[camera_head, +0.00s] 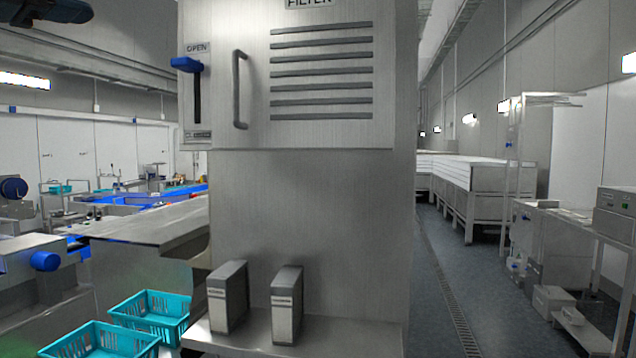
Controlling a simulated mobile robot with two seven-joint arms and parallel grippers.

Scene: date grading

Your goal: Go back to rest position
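A tall steel cabinet (310,220) stands right in front of me, with a panel marked FILTER (310,130) on its upper part. The panel has dark slots and a grey vertical handle (238,90). To the left of the handle is a blue lever (187,65) at the upper end of a dark slot, below the word OPEN. A dark blue-black part juts in at the top left corner. It may belong to my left arm, but no fingertips can be made out. My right gripper is not in view. Nothing is seen touching the lever or handle.
Two grey filter boxes (228,296) (287,304) stand on a ledge (260,343) at the cabinet's foot. Teal crates (150,312) are at lower left beside a steel machine (35,265). An open floor aisle (438,270) runs along the right, past a bench (570,225).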

